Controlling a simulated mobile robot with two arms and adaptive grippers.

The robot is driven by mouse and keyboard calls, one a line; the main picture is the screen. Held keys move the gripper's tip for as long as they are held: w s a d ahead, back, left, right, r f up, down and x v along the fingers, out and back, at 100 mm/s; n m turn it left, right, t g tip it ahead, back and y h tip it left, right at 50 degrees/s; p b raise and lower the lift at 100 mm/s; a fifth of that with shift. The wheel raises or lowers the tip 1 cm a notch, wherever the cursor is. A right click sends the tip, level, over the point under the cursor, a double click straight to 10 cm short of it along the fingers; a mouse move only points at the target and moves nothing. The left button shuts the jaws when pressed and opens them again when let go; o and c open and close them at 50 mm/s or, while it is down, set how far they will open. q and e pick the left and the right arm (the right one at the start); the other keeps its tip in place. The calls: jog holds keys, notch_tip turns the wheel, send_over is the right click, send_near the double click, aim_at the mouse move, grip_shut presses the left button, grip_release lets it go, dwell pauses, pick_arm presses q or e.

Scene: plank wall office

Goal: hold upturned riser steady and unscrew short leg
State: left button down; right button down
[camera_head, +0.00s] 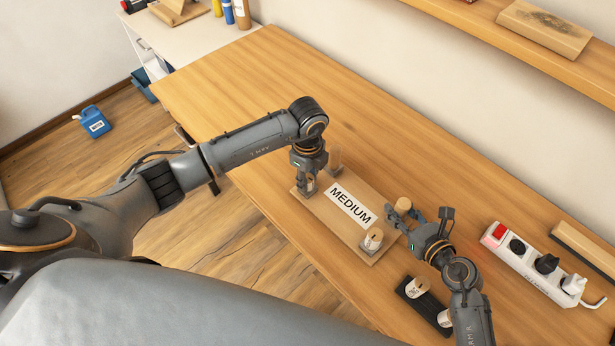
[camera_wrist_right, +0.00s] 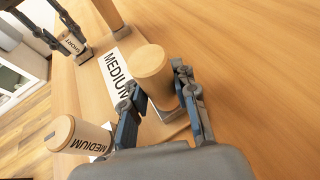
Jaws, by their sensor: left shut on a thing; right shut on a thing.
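The upturned wooden riser (camera_head: 332,222) lies on the table with a white MEDIUM label on its face and legs standing at its corners. My left gripper (camera_head: 308,186) is shut on a leg at the riser's left near corner; the right wrist view shows this leg marked SHORT (camera_wrist_right: 72,43). My right gripper (camera_head: 410,214) is shut on the leg at the right far corner (camera_wrist_right: 152,80). A leg marked MEDIUM (camera_head: 373,240) stands at the right near corner, also in the right wrist view (camera_wrist_right: 82,136). The left far leg (camera_head: 335,158) stands behind my left gripper.
A dark tray (camera_head: 430,300) with light wooden legs (camera_head: 418,286) lies near my right arm. A white power strip (camera_head: 530,262) with plugs lies to the right. A shelf (camera_head: 500,45) runs along the wall. The table's left part is clear.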

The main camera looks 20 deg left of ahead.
pick_arm(q)
jog(key=n, duration=0.5)
jog(key=c, duration=1.2)
grip_release()
jog(key=shift+o, duration=0.2)
jog(key=m, duration=1.8)
jog(key=shift+m, duration=0.4)
jog(key=m, duration=0.6)
jog(key=shift+m, duration=0.3)
jog(key=shift+c, duration=0.2)
